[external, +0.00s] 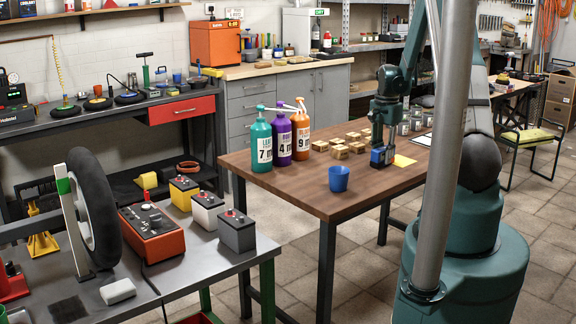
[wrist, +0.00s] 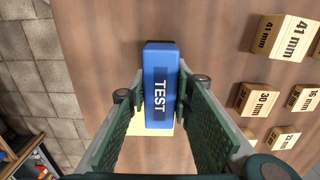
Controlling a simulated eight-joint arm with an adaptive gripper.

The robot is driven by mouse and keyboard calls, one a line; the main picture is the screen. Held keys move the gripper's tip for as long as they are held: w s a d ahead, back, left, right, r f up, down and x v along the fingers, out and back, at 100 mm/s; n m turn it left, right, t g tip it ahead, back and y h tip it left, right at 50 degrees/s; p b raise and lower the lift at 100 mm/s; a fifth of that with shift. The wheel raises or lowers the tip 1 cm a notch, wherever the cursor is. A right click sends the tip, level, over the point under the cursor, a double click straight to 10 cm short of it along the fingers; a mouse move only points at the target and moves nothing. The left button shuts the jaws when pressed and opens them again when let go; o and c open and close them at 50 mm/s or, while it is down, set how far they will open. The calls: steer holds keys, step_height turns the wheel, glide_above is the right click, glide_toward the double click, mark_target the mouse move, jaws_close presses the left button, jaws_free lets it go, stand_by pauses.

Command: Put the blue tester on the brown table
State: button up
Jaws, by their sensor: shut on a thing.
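The blue tester (wrist: 161,72), a box marked TEST, sits between the two green finger pads of my gripper (wrist: 161,90) in the wrist view. In the external view my gripper (external: 384,147) points down over the brown table (external: 285,181), shut on the tester (external: 378,158). The tester is over or beside a yellow sheet (external: 404,161) near the table's front edge. I cannot tell whether its underside touches the tabletop. The fingers hide part of its sides.
A blue cup (external: 338,179) stands left of the tester, near the table's front edge. Several wooden blocks (external: 340,152) lie behind it. Green (external: 261,146), purple (external: 281,142) and orange (external: 301,138) bottles stand at the table's left. Bare tabletop lies between bottles and cup.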

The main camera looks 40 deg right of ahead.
mark_target(383, 148)
steer(key=shift+f, duration=0.15)
steer(key=o, duration=1)
steer(key=shift+r, duration=0.25)
steer(key=shift+r+p, duration=0.7)
steer(key=shift+r, duration=5.25)
steer(key=shift+a, duration=0.1)
